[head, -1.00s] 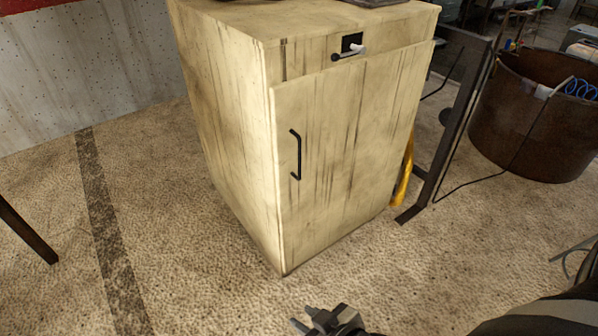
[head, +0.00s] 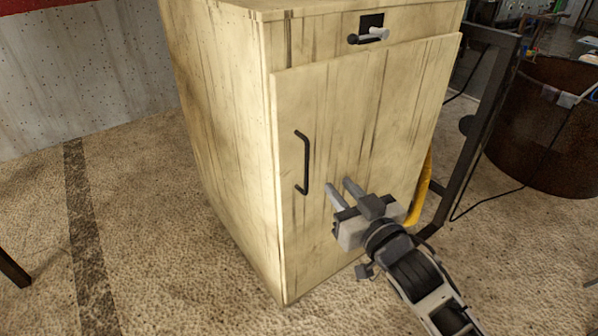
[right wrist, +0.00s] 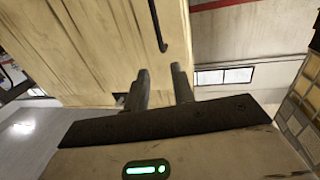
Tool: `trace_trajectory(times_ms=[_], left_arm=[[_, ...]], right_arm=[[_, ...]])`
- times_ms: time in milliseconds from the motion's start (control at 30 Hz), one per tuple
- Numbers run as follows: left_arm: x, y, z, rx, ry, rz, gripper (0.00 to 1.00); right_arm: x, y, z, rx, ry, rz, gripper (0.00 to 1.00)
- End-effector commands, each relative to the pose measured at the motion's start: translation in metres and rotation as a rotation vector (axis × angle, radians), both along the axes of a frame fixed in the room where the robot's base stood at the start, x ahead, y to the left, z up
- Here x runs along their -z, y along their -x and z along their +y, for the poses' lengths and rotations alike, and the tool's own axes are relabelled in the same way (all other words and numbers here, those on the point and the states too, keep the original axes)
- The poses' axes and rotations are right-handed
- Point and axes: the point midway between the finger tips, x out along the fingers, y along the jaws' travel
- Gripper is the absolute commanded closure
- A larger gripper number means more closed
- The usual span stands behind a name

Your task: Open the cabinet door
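The pale, streaked wooden cabinet (head: 217,130) stands in the middle of the head view. Its front door (head: 375,115) looks closed. A black bar handle (head: 305,163) runs upright near the door's left edge; it also shows in the right wrist view (right wrist: 157,25). My right gripper (head: 338,186) is in front of the door, to the right of the handle's lower end. Its two fingers are apart with nothing between them, and they show in the right wrist view (right wrist: 160,75). It appears clear of the handle. My left gripper is not in view.
A small latch-like fitting (head: 368,36) sits on the panel above the door. A dark metal stand (head: 480,125) with a yellow part is close to the cabinet's right side. A rusty round tub (head: 545,135) stands further right.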

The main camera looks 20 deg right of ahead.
Motion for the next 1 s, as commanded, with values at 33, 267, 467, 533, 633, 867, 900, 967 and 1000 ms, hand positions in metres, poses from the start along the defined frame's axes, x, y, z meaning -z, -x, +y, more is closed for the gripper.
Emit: trace_trajectory(times_ms=[33, 267, 467, 533, 633, 867, 900, 967, 1000], left_arm=[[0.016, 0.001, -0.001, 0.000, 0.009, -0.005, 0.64], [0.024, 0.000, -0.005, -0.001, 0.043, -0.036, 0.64], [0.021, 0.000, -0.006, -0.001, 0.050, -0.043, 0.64], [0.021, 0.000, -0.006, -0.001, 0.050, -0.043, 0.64], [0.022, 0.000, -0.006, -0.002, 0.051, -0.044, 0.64], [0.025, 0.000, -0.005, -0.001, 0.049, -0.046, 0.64], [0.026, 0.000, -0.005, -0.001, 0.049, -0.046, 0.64], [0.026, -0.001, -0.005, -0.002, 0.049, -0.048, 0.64], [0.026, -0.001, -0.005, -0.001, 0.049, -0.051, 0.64]], right_arm=[[0.020, 0.000, 0.000, -0.001, -0.001, -0.004, 0.75], [0.051, 0.000, 0.000, -0.001, -0.001, -0.006, 0.75], [0.053, -0.011, 0.002, -0.001, -0.001, -0.007, 0.75], [0.051, -0.021, 0.003, -0.001, 0.000, -0.008, 0.75], [0.052, -0.041, 0.006, -0.001, 0.000, -0.008, 0.75], [0.053, -0.091, 0.014, 0.000, 0.000, -0.006, 0.75], [0.053, -0.099, 0.016, -0.001, 0.000, -0.006, 0.75], [0.053, -0.112, 0.017, 0.000, 0.000, -0.006, 0.75], [0.054, -0.119, 0.018, 0.000, 0.000, -0.006, 0.75]])
